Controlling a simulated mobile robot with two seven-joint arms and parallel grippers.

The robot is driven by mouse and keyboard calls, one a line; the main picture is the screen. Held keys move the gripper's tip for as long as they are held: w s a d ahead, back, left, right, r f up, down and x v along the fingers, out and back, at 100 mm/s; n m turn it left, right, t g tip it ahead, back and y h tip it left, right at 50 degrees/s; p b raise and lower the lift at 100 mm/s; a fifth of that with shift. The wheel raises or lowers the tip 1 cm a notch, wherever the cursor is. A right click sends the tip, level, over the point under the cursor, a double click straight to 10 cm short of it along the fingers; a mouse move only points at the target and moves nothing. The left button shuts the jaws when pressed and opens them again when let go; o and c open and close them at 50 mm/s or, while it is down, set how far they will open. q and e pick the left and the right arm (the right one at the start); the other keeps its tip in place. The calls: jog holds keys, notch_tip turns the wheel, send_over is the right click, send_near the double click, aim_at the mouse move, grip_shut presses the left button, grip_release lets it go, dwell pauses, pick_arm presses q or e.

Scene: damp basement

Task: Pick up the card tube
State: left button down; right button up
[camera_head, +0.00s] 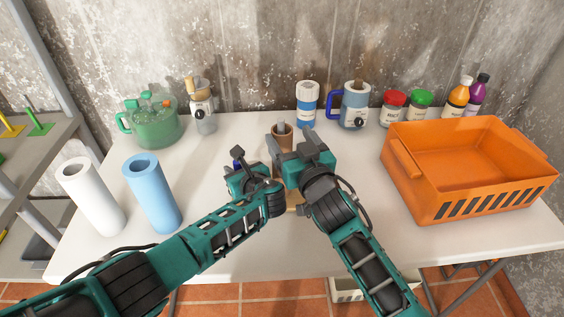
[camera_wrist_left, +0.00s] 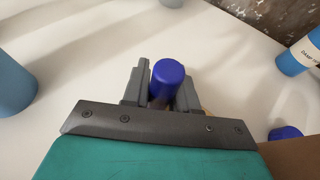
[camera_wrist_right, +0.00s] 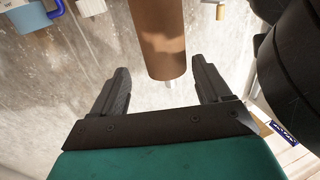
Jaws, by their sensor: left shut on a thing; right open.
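The brown card tube (camera_head: 282,138) is at the middle of the white table, partly hidden behind my right gripper (camera_head: 294,136). In the right wrist view the card tube (camera_wrist_right: 158,38) shows from the top edge down to its end, between and beyond the open fingertips (camera_wrist_right: 160,77). I see no finger touching it. My left gripper (camera_head: 242,166) is just left of the right one. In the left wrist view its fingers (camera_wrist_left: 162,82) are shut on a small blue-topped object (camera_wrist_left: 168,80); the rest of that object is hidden.
A white roll (camera_head: 90,195) and a blue roll (camera_head: 152,195) stand at the left. A green pot (camera_head: 150,122), jugs and bottles line the back. An orange crate (camera_head: 420,190) fills the right side. Both my arms cover the front middle, close together.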

aim_at(283, 133)
jog(key=shift+a+x, duration=0.2)
jog(key=shift+x, duration=1.15)
jog(key=shift+a+x, duration=0.2)
jog(key=shift+x, duration=1.15)
jog(key=shift+s, duration=0.1)
jog(key=shift+c, duration=0.2)
jog(key=c, duration=1.2)
